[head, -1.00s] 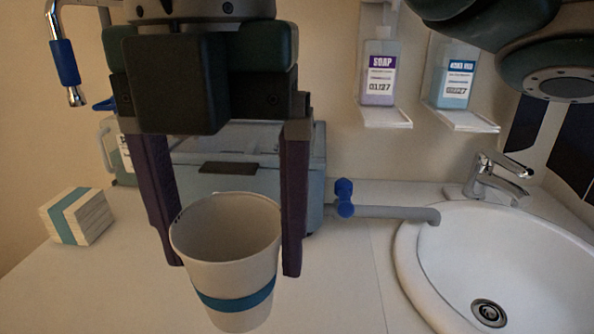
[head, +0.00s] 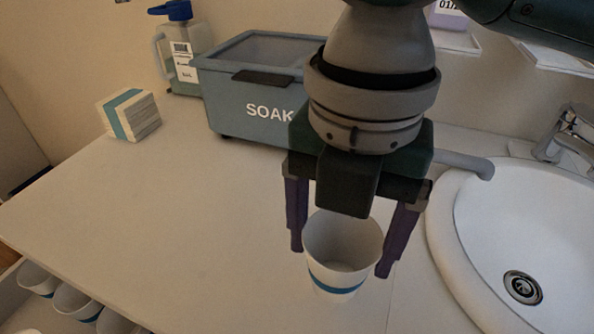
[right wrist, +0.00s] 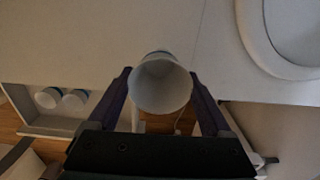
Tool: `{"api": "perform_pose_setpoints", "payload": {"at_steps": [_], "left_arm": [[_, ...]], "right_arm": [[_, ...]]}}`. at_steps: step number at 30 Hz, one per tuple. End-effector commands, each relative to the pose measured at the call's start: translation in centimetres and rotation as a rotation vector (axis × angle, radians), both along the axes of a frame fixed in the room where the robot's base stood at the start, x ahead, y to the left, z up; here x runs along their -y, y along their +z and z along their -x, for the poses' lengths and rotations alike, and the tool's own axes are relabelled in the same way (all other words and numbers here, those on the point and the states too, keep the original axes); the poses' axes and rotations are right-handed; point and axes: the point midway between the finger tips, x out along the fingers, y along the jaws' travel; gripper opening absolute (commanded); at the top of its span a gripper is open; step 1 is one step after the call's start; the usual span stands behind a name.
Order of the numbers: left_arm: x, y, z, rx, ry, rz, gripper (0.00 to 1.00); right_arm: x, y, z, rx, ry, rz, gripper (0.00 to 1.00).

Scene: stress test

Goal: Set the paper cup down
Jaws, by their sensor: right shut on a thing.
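A white paper cup (head: 342,243) with a blue band is upright between the purple fingers of my right gripper (head: 341,262), left of the basin in the head view. My right gripper is shut on it. In the right wrist view the cup (right wrist: 161,84) shows its open, empty mouth between the fingers. The white counter (head: 180,215) is below and around it. I cannot tell whether the cup's base touches the counter. My left gripper is not in view.
A blue-grey SOAK box (head: 225,108) stands behind, with a jug (head: 182,70) and a paper stack (head: 130,115) to its left. The basin (head: 440,235) is at right. Several cups (head: 72,301) sit in an open drawer at lower left. The counter's left half is clear.

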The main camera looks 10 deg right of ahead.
Motion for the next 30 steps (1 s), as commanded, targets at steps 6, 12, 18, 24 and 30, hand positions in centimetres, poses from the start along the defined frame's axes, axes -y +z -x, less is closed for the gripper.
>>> {"api": "perform_pose_setpoints", "payload": {"at_steps": [6, 12, 18, 24, 30], "left_arm": [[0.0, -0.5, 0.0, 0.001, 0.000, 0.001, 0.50], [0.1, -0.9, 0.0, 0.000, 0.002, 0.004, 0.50], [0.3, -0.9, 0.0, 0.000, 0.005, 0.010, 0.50], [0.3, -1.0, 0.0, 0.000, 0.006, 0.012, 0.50], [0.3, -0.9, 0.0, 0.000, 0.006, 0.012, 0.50]], "right_arm": [[0.0, -2.5, 0.1, -0.003, 0.000, 0.001, 0.32], [0.0, -5.0, 0.1, -0.001, 0.001, 0.000, 0.32], [0.0, -5.1, 0.0, 0.001, 0.001, -0.001, 0.32], [0.0, -5.5, 0.0, 0.001, 0.001, -0.001, 0.32], [0.0, -5.4, 0.0, 0.001, 0.001, -0.001, 1.00]]}}
